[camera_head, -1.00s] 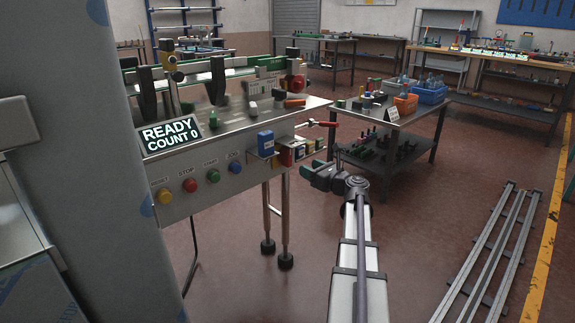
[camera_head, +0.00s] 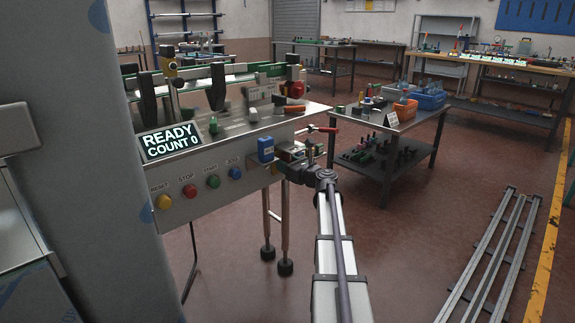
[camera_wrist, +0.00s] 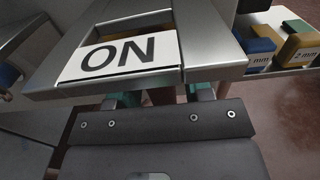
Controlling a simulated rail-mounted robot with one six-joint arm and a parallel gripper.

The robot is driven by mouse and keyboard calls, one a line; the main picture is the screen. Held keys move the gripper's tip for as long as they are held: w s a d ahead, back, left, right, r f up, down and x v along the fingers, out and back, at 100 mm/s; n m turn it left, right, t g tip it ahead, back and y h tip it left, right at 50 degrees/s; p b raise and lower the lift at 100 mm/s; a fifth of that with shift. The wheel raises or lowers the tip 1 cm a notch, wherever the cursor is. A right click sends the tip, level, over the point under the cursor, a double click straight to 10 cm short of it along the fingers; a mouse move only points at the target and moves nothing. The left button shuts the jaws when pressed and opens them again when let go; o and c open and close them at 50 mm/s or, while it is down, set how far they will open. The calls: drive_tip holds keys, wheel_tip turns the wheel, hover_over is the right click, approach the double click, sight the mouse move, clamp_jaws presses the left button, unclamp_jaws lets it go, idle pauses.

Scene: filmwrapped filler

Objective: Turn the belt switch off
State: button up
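A metal plate with a white ON label (camera_wrist: 130,55) fills the upper middle of the wrist view. I cannot make out the switch's lever or knob. My gripper (camera_head: 290,165) is at the right end of the belt machine (camera_head: 225,180), near its small end fittings. In the wrist view my gripper (camera_wrist: 160,97) shows two teal fingers set well apart, partly hidden behind the plate's lower edge. It looks open, with no held thing visible. Whether the fingers touch the plate cannot be told.
A red-handled lever (camera_head: 323,129) sticks out right of the machine. A blue box (camera_head: 265,149) is on its front, right of several push buttons. Blue and yellow blocks marked in mm (camera_wrist: 298,47) lie right of the plate. A parts table (camera_head: 420,127) stands further right.

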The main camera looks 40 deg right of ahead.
drive_tip(key=c, duration=0.8)
drive_tip(key=shift+n, duration=0.3)
drive_tip(key=n, duration=0.3)
drive_tip(key=shift+n, duration=0.3)
drive_tip(key=n, duration=0.4)
drive_tip(key=shift+d+n, duration=0.1)
drive_tip(key=shift+n, duration=0.2)
drive_tip(key=n, duration=0.4)
drive_tip(key=shift+r, duration=0.15)
drive_tip(key=n, duration=0.5)
